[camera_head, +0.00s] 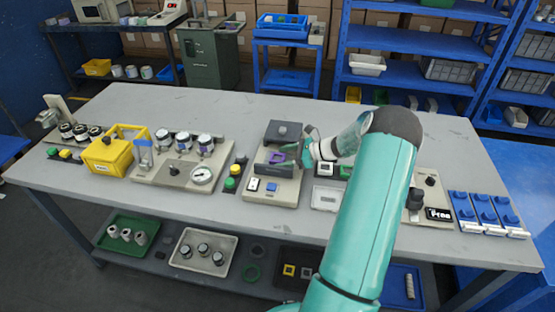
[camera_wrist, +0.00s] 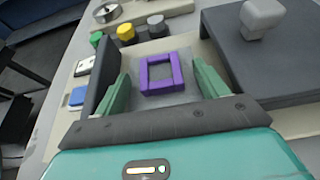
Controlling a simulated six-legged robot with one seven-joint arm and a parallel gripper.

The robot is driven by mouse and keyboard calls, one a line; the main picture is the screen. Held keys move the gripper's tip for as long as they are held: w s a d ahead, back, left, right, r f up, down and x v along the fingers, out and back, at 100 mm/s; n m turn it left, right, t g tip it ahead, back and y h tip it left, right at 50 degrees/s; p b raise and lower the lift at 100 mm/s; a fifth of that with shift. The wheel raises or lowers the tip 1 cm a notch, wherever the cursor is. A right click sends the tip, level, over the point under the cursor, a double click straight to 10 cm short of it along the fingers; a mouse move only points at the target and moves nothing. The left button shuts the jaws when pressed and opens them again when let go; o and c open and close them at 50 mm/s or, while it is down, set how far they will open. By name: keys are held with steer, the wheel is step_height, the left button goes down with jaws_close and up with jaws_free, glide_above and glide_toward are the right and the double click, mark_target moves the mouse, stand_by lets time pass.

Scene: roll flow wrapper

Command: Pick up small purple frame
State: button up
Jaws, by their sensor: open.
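The small purple frame (camera_wrist: 146,88) is a square ring lying flat on a grey plate of a beige device. In the wrist view it sits between my gripper's two green fingers, apart from both. In the head view the frame (camera_head: 276,157) shows on the device at the table's middle. My gripper (camera_wrist: 160,90) is open and empty, with one finger on either side of the frame. In the head view my gripper (camera_head: 299,152) reaches in from the right, close to the frame.
A dark block with a grey knob (camera_wrist: 262,17) stands right of the frame. A dark upright wall (camera_wrist: 98,102) is at its left. A blue button (camera_head: 271,187) and white switch are on the device's front. A yellow box (camera_head: 105,155) and gauge panel (camera_head: 160,180) stand further left.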

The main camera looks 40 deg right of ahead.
steer(key=shift+w, duration=0.1)
steer(key=shift+c, duration=0.4)
steer(key=c, duration=1)
steer(key=shift+o, duration=0.2)
steer(key=shift+r, duration=0.1)
